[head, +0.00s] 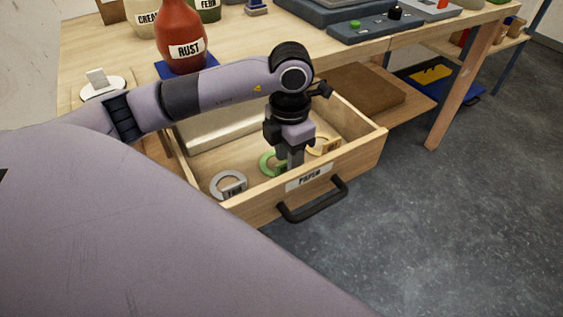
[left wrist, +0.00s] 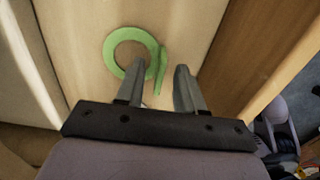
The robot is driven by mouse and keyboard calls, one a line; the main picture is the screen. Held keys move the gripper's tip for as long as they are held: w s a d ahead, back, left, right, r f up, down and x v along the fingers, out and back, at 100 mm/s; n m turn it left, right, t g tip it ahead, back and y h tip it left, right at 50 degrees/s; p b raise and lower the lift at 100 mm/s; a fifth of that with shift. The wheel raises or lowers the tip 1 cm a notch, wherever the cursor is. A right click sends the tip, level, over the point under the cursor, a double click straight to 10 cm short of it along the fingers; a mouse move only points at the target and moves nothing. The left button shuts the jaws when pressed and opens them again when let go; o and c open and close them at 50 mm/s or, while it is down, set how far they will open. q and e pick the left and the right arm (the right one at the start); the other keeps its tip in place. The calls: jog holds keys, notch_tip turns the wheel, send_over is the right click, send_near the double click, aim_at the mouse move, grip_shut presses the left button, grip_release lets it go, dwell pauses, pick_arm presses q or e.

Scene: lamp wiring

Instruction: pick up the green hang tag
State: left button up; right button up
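The green hang tag (head: 268,163) lies in the open drawer, a ring with a flat tab. In the left wrist view the tag's ring (left wrist: 112,50) lies ahead of the fingers. Its thin tab, seen nearly edge-on, shows between the two fingers. My left gripper (head: 292,163) points down into the drawer and partly hides the tag. In the left wrist view the left gripper (left wrist: 158,72) is open, with a gap on both sides of the tab. I cannot tell how far the fingertips are above the drawer floor.
A grey tag (head: 229,184) lies left of the green one and a yellowish tag (head: 323,147) lies right. The drawer's front wall (head: 243,206), with a black handle (head: 313,203), is close to the gripper. A red RUST bottle (head: 181,35) stands on the bench behind my arm.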

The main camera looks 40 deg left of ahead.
pick_arm(q)
jog(key=shift+f, duration=0.8)
jog(key=shift+c, duration=0.3)
grip_shut()
jog(key=shift+r, duration=0.2)
